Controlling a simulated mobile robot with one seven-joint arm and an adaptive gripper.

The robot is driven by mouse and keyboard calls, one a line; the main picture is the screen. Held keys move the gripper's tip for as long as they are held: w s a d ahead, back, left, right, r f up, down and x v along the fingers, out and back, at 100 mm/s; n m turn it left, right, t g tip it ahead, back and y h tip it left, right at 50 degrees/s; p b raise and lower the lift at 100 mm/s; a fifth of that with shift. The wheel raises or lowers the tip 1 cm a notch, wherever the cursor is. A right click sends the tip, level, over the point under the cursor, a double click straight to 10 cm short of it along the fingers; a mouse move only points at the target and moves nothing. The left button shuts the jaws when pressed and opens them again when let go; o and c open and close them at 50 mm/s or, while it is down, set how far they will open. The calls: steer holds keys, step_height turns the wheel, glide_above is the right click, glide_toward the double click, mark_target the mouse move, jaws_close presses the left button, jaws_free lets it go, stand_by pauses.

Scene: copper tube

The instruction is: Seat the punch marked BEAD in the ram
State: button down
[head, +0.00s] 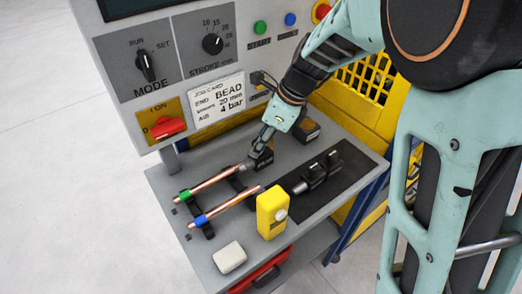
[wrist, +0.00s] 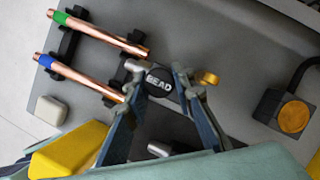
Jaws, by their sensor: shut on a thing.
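The punch marked BEAD (wrist: 160,83) shows a dark round face with white letters in the wrist view. It sits between the two fingers of my gripper (wrist: 157,71), which is shut on it. I cannot tell whether the punch touches the bench. I cannot pick out the ram in either view.
Two copper tubes, green-banded (head: 211,182) and blue-banded (head: 225,206), lie on black supports left of my gripper. A black mat (head: 338,178) holds dark and silver parts. A yellow block (head: 271,211) and a pale block (head: 229,257) stand in front. The machine panel (head: 180,60) rises behind.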

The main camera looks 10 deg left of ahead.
mark_target(266, 159)
steer(key=shift+f, duration=1.7)
steer(key=shift+f, duration=0.2)
steer(key=c, duration=1.7)
jaws_free()
steer(key=shift+o, duration=0.2)
